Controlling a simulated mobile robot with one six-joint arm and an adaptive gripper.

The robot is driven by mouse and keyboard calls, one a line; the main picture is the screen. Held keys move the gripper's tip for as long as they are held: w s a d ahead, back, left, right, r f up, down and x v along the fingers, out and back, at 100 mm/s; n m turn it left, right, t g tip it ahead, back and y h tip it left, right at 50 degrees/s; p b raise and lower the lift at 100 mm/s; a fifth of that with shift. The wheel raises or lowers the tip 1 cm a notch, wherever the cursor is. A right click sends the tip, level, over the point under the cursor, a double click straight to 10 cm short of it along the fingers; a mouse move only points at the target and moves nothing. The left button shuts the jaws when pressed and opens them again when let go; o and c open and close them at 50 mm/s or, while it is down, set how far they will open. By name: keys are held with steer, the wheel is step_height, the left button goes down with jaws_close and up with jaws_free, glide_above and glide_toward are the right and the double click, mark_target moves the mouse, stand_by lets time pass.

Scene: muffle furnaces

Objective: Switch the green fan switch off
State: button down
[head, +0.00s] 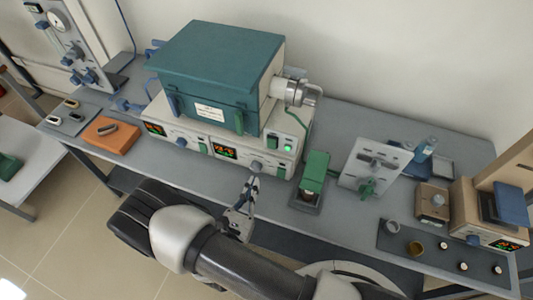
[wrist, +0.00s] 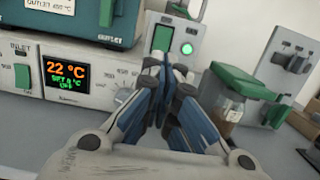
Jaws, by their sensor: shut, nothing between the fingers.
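A green rocker switch (wrist: 162,38) is on the furnace's front panel in the wrist view, beside a lit green lamp (wrist: 188,48). The switch (head: 272,141) and lamp (head: 288,149) also show on the right of the furnace in the head view. I cannot read a fan label. My gripper (wrist: 166,66) is shut and empty, its tips appearing just below the switch in the wrist view. In the head view my gripper (head: 252,184) is in front of the lower panel; I cannot tell whether it touches it. Another green switch (wrist: 22,77) stands left of the display under an inlet label.
The display (wrist: 67,77) reads 22 °C. The teal furnace (head: 215,70) stands on the controller. A green-topped jar (head: 313,175) and a grey panel with a green handle (head: 376,162) stand to the right. An orange block (head: 110,136) lies left.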

mark_target(270, 145)
steer(key=b+x, duration=0.2)
steer(key=x, duration=0.9)
steer(key=shift+w+d, duration=0.1)
steer(key=shift+w, duration=0.25)
steer(key=shift+r, duration=0.1)
steer(key=shift+w+r+g+p, duration=0.2)
steer(key=shift+r+g+p, duration=0.2)
steer(key=shift+p, duration=0.7)
steer(key=shift+w+r+g+y+p, duration=0.15)
steer(key=shift+g+y+p, duration=0.45)
steer(key=shift+p, duration=0.6)
